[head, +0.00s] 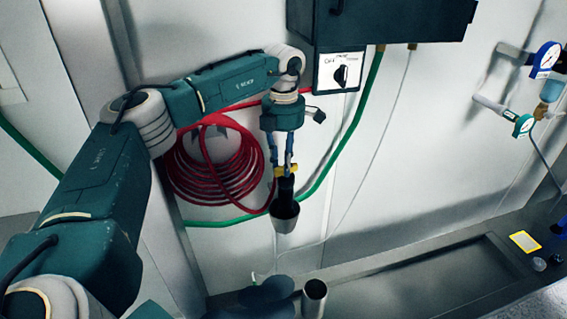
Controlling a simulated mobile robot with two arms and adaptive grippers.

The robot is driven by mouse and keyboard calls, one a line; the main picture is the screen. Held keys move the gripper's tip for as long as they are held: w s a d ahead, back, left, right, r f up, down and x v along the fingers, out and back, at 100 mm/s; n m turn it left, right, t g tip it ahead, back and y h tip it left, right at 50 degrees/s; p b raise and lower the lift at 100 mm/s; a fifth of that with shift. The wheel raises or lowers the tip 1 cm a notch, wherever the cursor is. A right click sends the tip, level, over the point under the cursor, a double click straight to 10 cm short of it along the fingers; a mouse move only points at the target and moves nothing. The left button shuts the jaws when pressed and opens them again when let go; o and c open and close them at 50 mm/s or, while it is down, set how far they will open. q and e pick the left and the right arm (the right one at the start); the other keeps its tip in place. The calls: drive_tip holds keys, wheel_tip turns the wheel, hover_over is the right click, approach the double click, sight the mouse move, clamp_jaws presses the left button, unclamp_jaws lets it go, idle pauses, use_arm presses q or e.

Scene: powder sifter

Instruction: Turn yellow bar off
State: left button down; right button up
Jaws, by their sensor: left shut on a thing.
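My left gripper (284,168) points down in front of the wall, with its two thin fingers shut around the yellow bar (279,172). The yellow bar is small and mostly hidden by the fingers; its yellow ends show beside them. It sits at the top of a black fitting (285,188) that ends in a metal cup-shaped nozzle (285,217) facing down. I cannot tell the bar's exact angle.
A coiled red hose (215,180) hangs behind the gripper. A green hose (355,125) runs down from a dark box (395,25) with a knob panel (340,72). Gauges (545,60) stand at the right.

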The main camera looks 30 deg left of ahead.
use_arm(q)
drive_tip(key=c, duration=1.5)
unclamp_jaws()
